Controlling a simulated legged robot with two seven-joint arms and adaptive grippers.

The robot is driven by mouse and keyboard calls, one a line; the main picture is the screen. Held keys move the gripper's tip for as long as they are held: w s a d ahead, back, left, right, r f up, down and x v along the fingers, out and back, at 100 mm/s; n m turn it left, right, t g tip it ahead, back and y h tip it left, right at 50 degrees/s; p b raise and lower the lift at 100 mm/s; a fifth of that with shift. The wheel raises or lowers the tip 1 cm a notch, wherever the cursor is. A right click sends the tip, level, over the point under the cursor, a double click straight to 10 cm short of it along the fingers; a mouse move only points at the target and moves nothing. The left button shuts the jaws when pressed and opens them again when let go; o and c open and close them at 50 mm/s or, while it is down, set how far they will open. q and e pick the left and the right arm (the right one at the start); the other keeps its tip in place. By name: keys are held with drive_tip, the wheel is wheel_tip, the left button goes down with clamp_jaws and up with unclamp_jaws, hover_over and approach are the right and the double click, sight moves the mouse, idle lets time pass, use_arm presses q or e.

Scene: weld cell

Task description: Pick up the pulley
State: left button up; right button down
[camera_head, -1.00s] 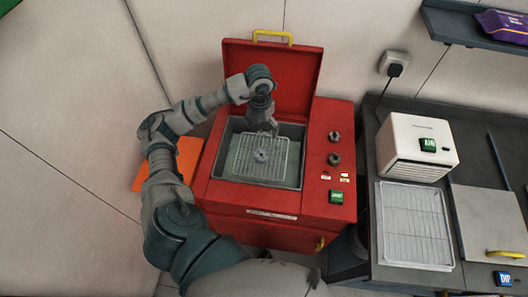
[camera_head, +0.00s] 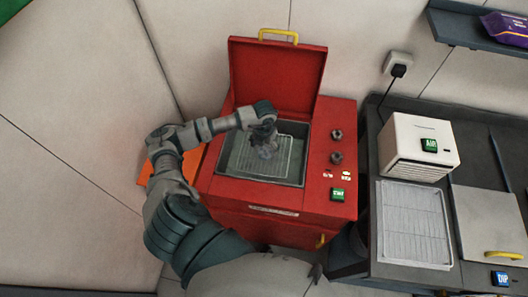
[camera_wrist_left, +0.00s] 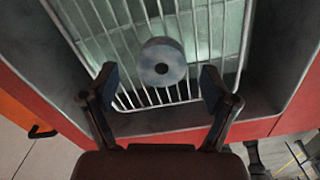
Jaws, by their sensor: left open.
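The pulley (camera_wrist_left: 165,49) is a grey round disc with a hole in its middle. It lies on a wire rack (camera_wrist_left: 113,41) inside the open tank of a red machine (camera_head: 235,193). In the head view my left gripper (camera_head: 266,150) is over the rack and mostly hides the pulley. In the wrist view my left gripper (camera_wrist_left: 158,82) is open, its two fingers spread wide. The pulley shows just beyond the fingertips, roughly centred between them, with nothing held. My right gripper is not in view.
The tank's grey walls (camera_head: 224,158) surround the rack, and its raised red lid (camera_head: 275,78) stands behind. Knobs and a green button (camera_head: 337,194) are on the right. A bench with a white box (camera_head: 400,140) and wire tray (camera_head: 412,225) is further right.

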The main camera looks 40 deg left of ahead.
use_arm(q)
wheel_tip(320, 180, down, 2)
drive_tip(key=shift+f, duration=0.1)
drive_tip(key=shift+d, duration=0.1)
drive_tip(key=shift+c, duration=0.2)
clamp_jaws()
